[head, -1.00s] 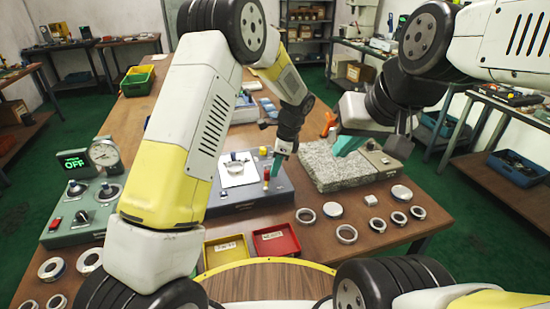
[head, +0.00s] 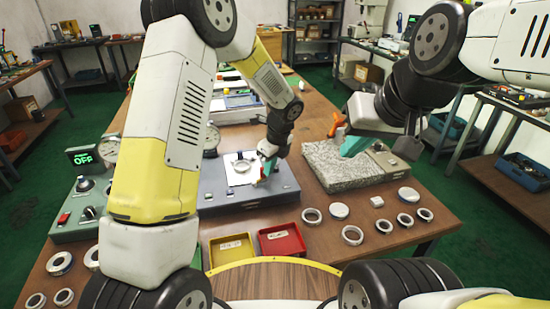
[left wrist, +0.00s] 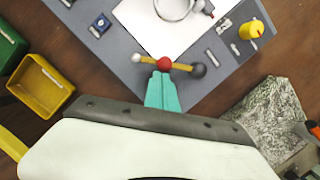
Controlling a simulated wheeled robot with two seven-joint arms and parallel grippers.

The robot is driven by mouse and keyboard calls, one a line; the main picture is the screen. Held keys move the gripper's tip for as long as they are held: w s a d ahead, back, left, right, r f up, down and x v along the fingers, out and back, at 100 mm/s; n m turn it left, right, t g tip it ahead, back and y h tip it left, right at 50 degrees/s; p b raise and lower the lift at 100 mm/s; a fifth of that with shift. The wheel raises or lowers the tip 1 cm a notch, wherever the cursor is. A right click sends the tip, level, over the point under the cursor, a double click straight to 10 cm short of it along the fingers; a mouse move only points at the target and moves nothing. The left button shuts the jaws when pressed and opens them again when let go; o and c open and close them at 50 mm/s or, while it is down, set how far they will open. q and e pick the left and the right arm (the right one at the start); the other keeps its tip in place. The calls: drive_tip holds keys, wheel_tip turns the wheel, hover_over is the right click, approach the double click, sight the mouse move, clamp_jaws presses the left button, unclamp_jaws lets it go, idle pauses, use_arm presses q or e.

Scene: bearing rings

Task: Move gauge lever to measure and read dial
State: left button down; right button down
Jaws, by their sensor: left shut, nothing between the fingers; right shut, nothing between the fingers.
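A grey gauge base (head: 285,182) with a white sheet and a metal ring (head: 243,166) stands mid-table. In the left wrist view, its lever has a red knob (left wrist: 163,63), yellow arms, and pale and black ball ends. My left gripper (head: 258,182) is shut, its teal fingertips right at the red knob in the left wrist view (left wrist: 162,78); I cannot tell whether they touch. A round dial (head: 212,137) shows partly behind my left arm, too small to read. My right gripper (head: 352,147) is shut and empty over the granite block (head: 335,173).
Yellow (head: 231,249) and red (head: 281,239) trays lie in front of the base. Several rings lie front right, including one ring (head: 352,235). At left stands a box with an OFF display (head: 83,157). A yellow cylinder (left wrist: 251,28) stands on the base near the lever.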

use_arm(q)
drive_tip(key=a+m, duration=0.1)
drive_tip(key=w+a+m, duration=0.1)
drive_tip(key=m, duration=0.1)
drive_tip(key=shift+a+m+t+h, duration=0.15)
drive_tip(key=shift+m+t+h, duration=0.15)
drive_tip(key=shift+h, duration=0.1)
drive_tip(key=w+a+m, duration=0.1)
drive_tip(key=m, duration=0.1)
drive_tip(key=shift+a+m, duration=0.1)
drive_tip(key=shift+m, duration=0.2)
drive_tip(key=shift+w+a, duration=0.15)
drive_tip(key=shift+w, duration=0.15)
drive_tip(key=shift+w+a, duration=0.1)
